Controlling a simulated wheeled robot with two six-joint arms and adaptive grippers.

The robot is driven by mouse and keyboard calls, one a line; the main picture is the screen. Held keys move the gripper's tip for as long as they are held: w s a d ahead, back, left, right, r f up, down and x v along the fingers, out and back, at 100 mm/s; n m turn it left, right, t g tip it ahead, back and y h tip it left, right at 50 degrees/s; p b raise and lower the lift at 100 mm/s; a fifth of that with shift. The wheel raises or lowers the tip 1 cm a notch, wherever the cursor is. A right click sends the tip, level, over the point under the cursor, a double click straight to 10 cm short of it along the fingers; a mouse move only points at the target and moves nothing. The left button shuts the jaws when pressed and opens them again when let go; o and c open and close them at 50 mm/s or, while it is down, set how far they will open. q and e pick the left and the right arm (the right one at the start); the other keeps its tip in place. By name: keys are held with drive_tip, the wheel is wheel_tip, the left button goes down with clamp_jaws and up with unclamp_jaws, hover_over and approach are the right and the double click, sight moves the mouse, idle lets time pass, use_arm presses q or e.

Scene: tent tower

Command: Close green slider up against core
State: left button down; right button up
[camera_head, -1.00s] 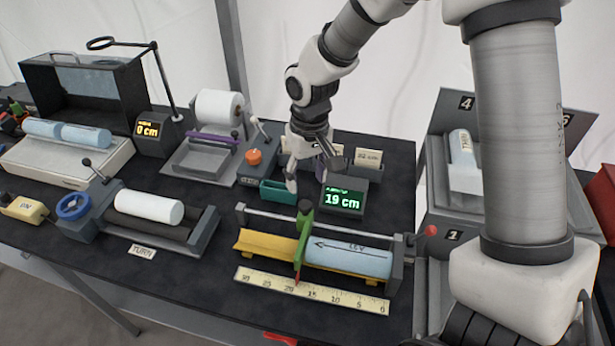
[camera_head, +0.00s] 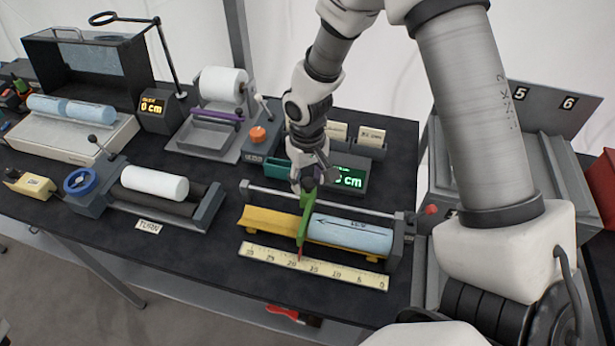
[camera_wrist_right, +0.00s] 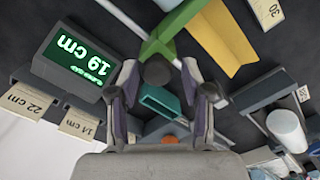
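The green slider (camera_head: 304,228) stands across the yellow trough (camera_head: 268,221) at the left end of the light blue core (camera_head: 352,234). In the head view it looks very near or against the core; I cannot tell if they touch. My right gripper (camera_head: 309,184) is over the slider's top and hides its dark knob there. In the right wrist view, the open right gripper (camera_wrist_right: 160,78) has a finger on each side of the dark knob (camera_wrist_right: 157,70), with gaps visible. The green slider also shows there (camera_wrist_right: 163,38). My left gripper is out of view.
A ruler (camera_head: 313,266) lies in front of the trough. Behind, a display (camera_wrist_right: 75,58) reads 19 cm, beside a teal tray (camera_wrist_right: 160,100). A grey rail (camera_head: 270,190) runs behind the core. A roller stand (camera_head: 155,183) is at left.

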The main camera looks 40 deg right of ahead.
drive_tip(key=shift+d, duration=0.15)
clamp_jaws()
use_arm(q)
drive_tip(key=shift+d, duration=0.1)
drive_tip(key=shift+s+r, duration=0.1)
use_arm(e)
drive_tip(key=shift+s, duration=0.15)
drive_tip(key=shift+s+d, duration=0.2)
drive_tip(key=shift+o, duration=2.3)
unclamp_jaws()
drive_tip(key=shift+f, duration=0.1)
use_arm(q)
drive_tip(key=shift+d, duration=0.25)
use_arm(e)
drive_tip(key=shift+w, duration=0.15)
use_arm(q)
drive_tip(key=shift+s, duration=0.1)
